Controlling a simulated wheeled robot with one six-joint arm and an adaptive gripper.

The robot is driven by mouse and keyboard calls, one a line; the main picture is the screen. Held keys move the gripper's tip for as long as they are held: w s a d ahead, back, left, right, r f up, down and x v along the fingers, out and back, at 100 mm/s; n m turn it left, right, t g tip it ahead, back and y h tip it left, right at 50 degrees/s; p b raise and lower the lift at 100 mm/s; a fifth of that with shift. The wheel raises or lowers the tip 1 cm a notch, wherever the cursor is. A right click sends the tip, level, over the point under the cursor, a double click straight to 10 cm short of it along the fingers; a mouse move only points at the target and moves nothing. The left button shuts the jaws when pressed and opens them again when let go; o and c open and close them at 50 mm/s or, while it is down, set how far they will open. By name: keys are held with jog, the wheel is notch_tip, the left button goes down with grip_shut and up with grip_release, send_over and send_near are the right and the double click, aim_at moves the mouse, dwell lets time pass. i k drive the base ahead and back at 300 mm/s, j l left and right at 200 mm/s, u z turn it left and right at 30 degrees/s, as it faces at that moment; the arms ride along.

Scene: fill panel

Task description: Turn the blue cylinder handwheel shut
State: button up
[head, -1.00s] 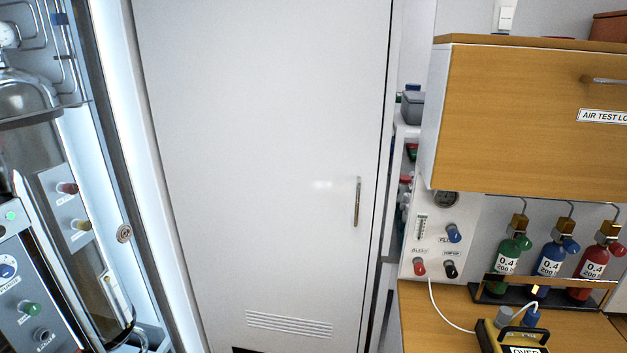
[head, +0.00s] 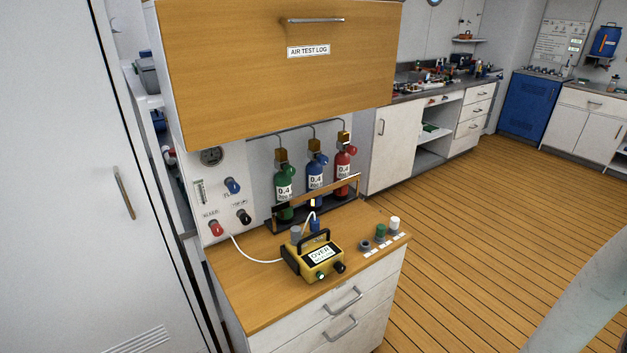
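The blue cylinder (head: 316,172) stands upright in a black rack between the green cylinder (head: 284,186) and the red cylinder (head: 345,168). Its blue handwheel (head: 321,158) sits at the cylinder's upper right, just below a brass valve block. Whether the handwheel is open or shut cannot be told. The rack's wooden front bar (head: 318,203) crosses before the lower cylinders. My gripper is not in view.
A yellow meter (head: 312,258) reading OVER stands on the wooden counter (head: 246,305) before the rack. A wall cabinet (head: 250,75) overhangs the cylinders. A panel with knobs (head: 222,205) is left of them. Open plank floor (head: 470,230) lies right.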

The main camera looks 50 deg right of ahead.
aim_at(323, 159)
jog(key=k+l+z, duration=0.1)
jog(key=l+z, duration=0.15)
jog(key=l, duration=0.4)
jog(key=l+z, duration=0.3)
jog(key=l, duration=0.4)
